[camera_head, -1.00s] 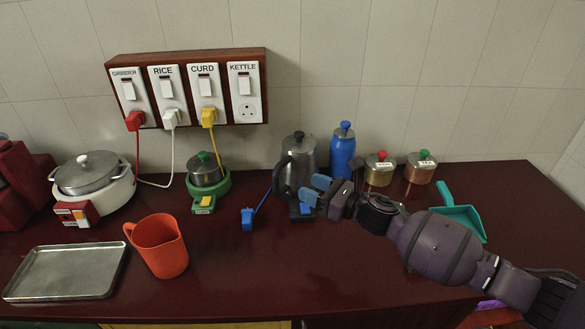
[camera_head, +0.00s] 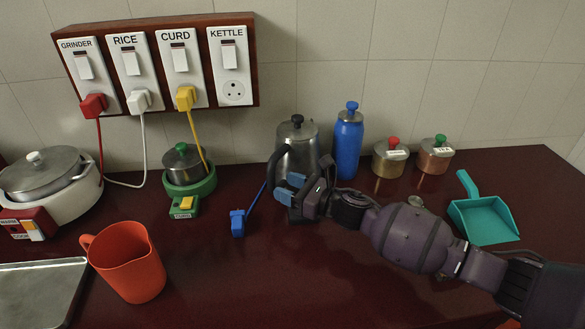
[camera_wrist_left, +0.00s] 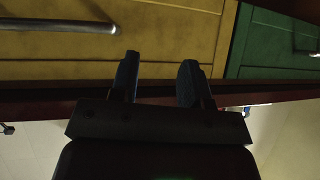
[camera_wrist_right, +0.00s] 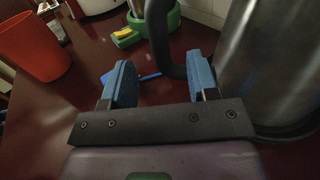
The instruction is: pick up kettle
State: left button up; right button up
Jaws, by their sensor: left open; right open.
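The kettle (camera_head: 299,150) is a steel body with a black handle and lid knob, standing at the back middle of the counter. It also fills the right side of the right wrist view (camera_wrist_right: 275,65). My right gripper (camera_head: 289,190) is open at the kettle's front, by the handle. In the right wrist view the black handle (camera_wrist_right: 158,40) reaches down just beyond and between the two blue fingers (camera_wrist_right: 160,85); I cannot tell if they touch it. My left gripper (camera_wrist_left: 157,80) is open and empty, facing yellow and green cabinet fronts; it is outside the head view.
A blue plug (camera_head: 237,222) on a cord lies left of my right gripper. A blue bottle (camera_head: 348,145) stands right of the kettle. An orange jug (camera_head: 128,262), green curd pot (camera_head: 190,178) and teal dustpan (camera_head: 482,220) stand around. The front middle counter is clear.

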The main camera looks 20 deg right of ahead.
jog(key=b+x, duration=0.1)
jog(key=x, duration=0.6)
jog(key=shift+d, duration=0.1)
jog(key=shift+c, duration=1.2)
jog(key=c, duration=0.7)
grip_shut()
jog(key=shift+w+r, duration=0.1)
jog(key=shift+r, duration=0.05)
